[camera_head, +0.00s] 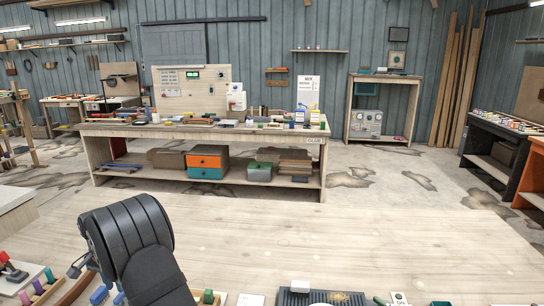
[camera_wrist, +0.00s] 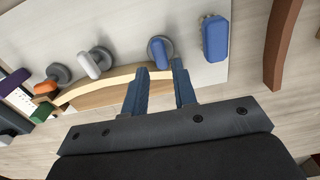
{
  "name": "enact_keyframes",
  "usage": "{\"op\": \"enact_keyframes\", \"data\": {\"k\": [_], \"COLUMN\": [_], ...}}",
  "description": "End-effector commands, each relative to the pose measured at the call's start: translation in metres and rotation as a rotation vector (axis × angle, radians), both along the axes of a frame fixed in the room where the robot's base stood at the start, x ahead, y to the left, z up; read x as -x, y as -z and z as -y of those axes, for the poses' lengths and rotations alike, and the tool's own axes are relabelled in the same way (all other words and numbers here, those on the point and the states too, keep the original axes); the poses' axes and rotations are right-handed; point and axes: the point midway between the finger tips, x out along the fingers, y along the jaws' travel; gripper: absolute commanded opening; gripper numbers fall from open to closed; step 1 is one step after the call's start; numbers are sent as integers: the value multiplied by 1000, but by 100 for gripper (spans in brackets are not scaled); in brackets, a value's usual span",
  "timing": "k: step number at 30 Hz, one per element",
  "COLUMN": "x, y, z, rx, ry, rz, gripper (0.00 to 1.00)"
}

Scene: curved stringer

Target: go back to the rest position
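In the wrist view my gripper (camera_wrist: 159,68) shows two blue-grey fingers with a clear gap between them, so it is open. Its tips are just below a blue knob on a grey disc (camera_wrist: 160,48); I cannot tell whether they touch it. A pale curved wood strip (camera_wrist: 105,84) runs behind the fingertips, with no sign that it is gripped. In the head view my arm hides my gripper.

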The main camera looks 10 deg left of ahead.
Motion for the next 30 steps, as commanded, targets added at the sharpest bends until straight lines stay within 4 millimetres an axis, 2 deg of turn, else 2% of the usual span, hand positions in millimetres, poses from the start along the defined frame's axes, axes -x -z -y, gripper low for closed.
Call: {"op": "enact_keyframes", "data": {"k": [3,6,12,23,26,30], "x": [0,0,0,0,0,-1], "y": [20,31,41,41,34,15], "z": [0,0,0,0,0,-1], "rx": [1,1,0,-1,-2,-4], "ry": [0,0,0,0,0,0], "rz": [-1,-1,0,0,2,3], "gripper": [25,25,25,25,25,25]}}
